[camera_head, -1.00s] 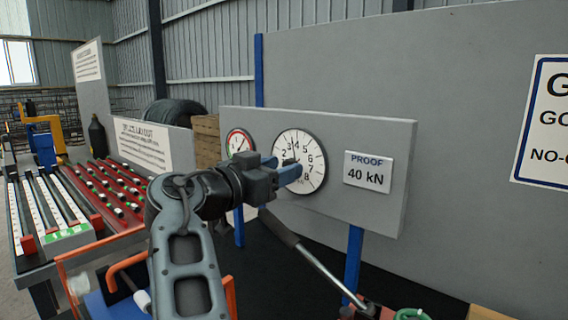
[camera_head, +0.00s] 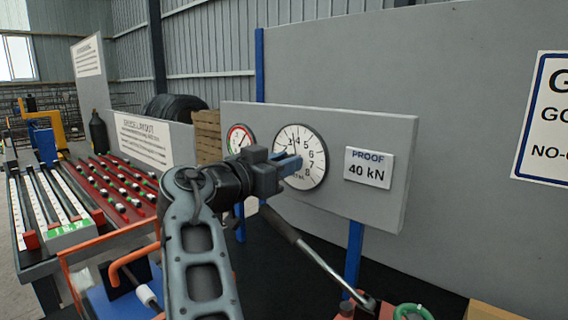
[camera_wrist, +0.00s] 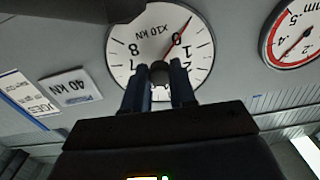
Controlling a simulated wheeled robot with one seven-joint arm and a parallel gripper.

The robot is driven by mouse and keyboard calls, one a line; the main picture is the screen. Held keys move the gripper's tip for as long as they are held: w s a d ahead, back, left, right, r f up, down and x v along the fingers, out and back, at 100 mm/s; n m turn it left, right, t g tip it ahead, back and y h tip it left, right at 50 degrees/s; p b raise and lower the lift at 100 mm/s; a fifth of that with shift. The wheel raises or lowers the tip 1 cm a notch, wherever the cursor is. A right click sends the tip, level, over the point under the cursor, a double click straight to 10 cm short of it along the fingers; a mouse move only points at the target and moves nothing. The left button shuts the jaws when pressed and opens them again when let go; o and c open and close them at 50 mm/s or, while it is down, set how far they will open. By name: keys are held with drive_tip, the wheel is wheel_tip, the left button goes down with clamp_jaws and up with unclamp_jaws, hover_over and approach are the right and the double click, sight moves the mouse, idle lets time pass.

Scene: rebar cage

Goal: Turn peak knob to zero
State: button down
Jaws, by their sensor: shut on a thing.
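The large white round dial (camera_head: 313,157), marked x10 kN, is mounted on a grey panel. It fills the upper middle of the wrist view (camera_wrist: 195,62), upside down. A small dark knob (camera_wrist: 160,71) stands at the dial's centre. My gripper (camera_head: 292,165) reaches the dial face from the left. In the wrist view its two blue fingers (camera_wrist: 159,80) are shut on the knob, one on each side. A red needle (camera_wrist: 182,31) points close to the 0 mark there. The fingers hide the dial's centre in the head view and part of its face in the wrist view.
A smaller red-rimmed dial (camera_head: 239,138) is left of the large one, and a 40 kN proof plate (camera_head: 369,169) is right of it. A long metal lever (camera_head: 315,258) slants below the panel. A red rack (camera_head: 105,185) stands at left.

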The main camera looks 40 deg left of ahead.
drive_tip(key=shift+n, duration=0.4)
drive_tip(key=n+p, duration=0.9)
drive_tip(key=n, duration=1.4)
drive_tip(key=shift+n, duration=0.4)
drive_tip(key=shift+s, duration=0.1)
drive_tip(key=c, duration=0.9)
unclamp_jaws()
drive_tip(key=shift+s+a+b, duration=0.15)
drive_tip(key=shift+s+b, duration=0.25)
drive_tip(key=shift+s, duration=1.55)
drive_tip(key=shift+s+a+b, duration=0.15)
drive_tip(key=shift+s+b, duration=0.25)
drive_tip(key=shift+s, duration=1.5)
